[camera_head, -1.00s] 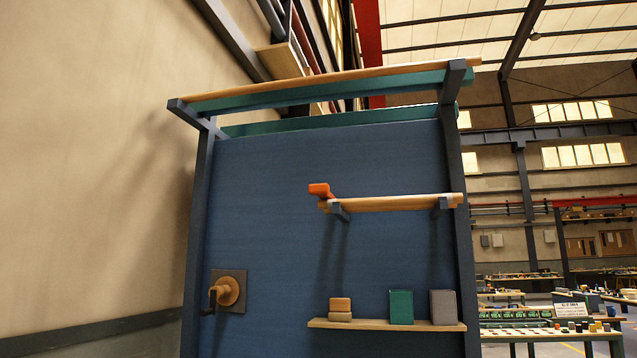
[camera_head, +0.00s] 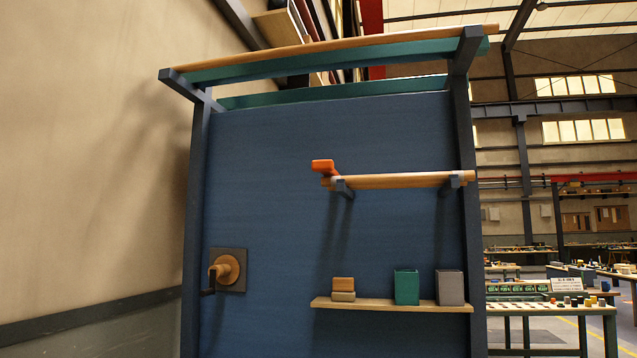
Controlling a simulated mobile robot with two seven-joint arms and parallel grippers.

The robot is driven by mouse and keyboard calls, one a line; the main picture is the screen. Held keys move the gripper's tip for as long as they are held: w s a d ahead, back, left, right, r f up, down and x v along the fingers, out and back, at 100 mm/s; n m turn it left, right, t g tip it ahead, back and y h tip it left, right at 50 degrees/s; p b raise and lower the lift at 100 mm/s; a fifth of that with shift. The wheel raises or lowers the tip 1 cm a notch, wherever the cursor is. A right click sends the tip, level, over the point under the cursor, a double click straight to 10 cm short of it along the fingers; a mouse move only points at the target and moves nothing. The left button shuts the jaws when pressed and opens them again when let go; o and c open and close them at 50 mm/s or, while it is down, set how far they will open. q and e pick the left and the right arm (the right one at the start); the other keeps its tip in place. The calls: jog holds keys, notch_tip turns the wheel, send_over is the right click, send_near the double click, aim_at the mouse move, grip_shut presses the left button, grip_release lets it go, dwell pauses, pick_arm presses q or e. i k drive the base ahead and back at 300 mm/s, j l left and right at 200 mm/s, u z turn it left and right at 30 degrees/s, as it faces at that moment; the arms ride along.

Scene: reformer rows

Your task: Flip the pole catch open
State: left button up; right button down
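An orange catch (camera_head: 323,167) sits at the left end of a horizontal wooden pole (camera_head: 400,180). The pole rests on two dark brackets, one near each end (camera_head: 343,187), on a blue panel (camera_head: 270,150). The catch looks like a block with a short part bending down to the pole's end; I cannot tell from here whether it is shut. Neither of my grippers shows in the head view.
A wooden crank (camera_head: 225,269) on a dark plate juts from the panel's lower left. A shelf (camera_head: 390,306) below the pole holds small blocks (camera_head: 343,289), a green box (camera_head: 406,287) and a grey box (camera_head: 450,287). Dark posts (camera_head: 467,200) frame the panel; a beige wall (camera_head: 90,150) stands left.

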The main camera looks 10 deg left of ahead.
aim_at(325, 167)
jog(key=i+j, duration=1.65)
jog(key=l+z, duration=0.05)
